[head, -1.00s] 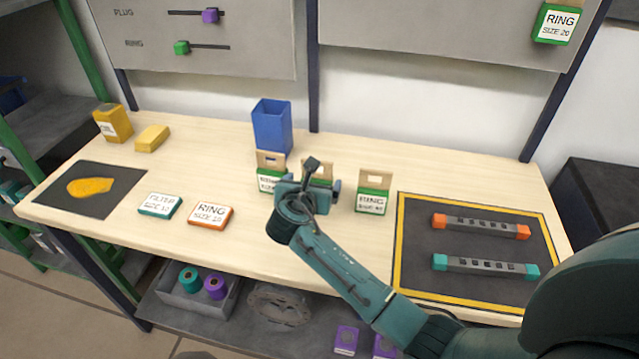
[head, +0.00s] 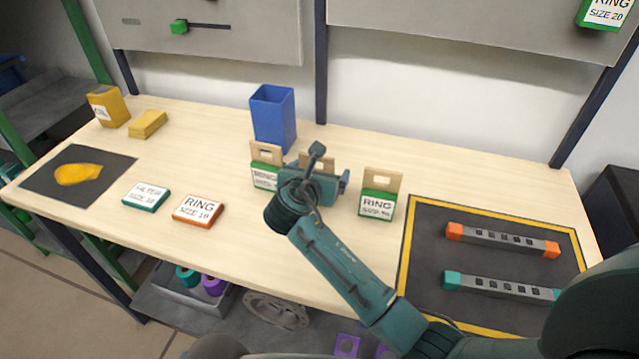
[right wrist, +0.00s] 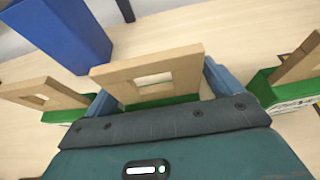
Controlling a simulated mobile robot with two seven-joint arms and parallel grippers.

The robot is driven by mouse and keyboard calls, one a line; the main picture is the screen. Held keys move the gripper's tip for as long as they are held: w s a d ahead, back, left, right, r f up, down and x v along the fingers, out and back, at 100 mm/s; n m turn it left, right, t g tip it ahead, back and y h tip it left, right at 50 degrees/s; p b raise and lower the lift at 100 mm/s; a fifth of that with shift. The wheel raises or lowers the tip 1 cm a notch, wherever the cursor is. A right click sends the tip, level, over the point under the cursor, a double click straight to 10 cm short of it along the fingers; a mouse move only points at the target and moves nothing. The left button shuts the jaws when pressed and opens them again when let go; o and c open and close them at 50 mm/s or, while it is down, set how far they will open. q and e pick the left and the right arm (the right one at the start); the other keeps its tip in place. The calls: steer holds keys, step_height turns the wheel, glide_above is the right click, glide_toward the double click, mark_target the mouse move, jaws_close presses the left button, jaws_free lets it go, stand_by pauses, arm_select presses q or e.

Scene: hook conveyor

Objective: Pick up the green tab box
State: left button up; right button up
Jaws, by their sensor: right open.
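Three green boxes with upright tan tabs stand in a row on the table: a left one (head: 265,176), a middle one (head: 318,160) mostly hidden behind my right gripper, and a right one (head: 378,204). The right one's label reads RING; its size is too small to read surely. My right gripper (head: 317,178) is open at the middle box. In the right wrist view, the middle box's tan tab (right wrist: 150,75) stands between the two blue-grey fingers (right wrist: 162,88), with a gap beside it; its green top shows below. My left gripper is out of view.
A blue bin (head: 272,118) stands close behind the left and middle boxes. An orange-edged RING box (head: 198,211) and a teal-edged FILTER box (head: 146,197) lie at front left. A yellow-bordered dark mat (head: 425,250) with two bars is at right.

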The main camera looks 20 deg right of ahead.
steer(key=shift+a, duration=0.1)
steer(key=shift+c, duration=0.4)
steer(key=c, duration=1)
step_height(320, 180, up, 10)
steer(key=p, duration=0.1)
